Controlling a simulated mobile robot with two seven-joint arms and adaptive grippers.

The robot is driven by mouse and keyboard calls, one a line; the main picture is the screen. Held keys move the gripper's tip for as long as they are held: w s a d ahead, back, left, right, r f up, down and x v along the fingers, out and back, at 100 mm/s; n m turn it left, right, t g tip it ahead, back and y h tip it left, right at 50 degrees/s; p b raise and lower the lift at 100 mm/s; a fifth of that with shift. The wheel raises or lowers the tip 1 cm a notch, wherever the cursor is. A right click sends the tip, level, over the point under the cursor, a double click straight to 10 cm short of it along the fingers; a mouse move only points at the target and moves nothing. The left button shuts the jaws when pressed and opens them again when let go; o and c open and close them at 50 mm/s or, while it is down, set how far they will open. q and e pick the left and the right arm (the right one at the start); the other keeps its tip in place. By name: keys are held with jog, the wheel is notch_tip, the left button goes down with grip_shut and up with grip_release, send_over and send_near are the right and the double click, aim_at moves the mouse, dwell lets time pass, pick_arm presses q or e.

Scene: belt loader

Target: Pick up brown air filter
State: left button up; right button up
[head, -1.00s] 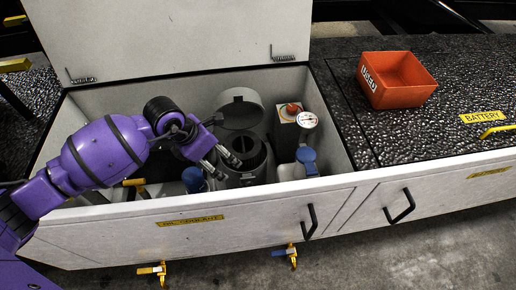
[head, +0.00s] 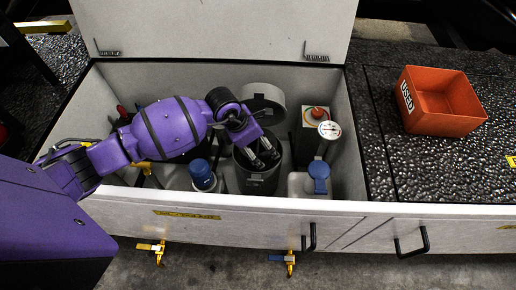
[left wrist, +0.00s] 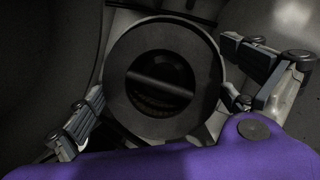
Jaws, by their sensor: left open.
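My left gripper (head: 264,160) is open at the mouth of the dark grey canister (head: 258,184), its fingers reaching into the opening. In the left wrist view, a round, dark grey-brown ring with a crossbar, which looks like the air filter (left wrist: 160,84), lies between the spread fingers (left wrist: 170,95). The fingers stand on either side of it, and I cannot tell whether they touch it. In the head view the filter is hidden by the gripper and canister. The canister's round lid (head: 264,99) is swung open behind. My right gripper is not in view.
The canister stands in an open white compartment (head: 280,208). Blue-capped containers (head: 202,172) (head: 319,172) flank it. A gauge (head: 330,130) and a red knob (head: 317,113) are at the right. An orange bin marked USED (head: 440,122) sits on the black textured top.

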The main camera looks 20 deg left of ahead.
pick_arm(q)
jog(key=shift+w+d+f, duration=0.15)
jog(key=shift+w+f, duration=0.05)
jog(key=shift+f, duration=0.35)
jog(key=c, duration=1.3)
jog(key=shift+r, duration=0.1)
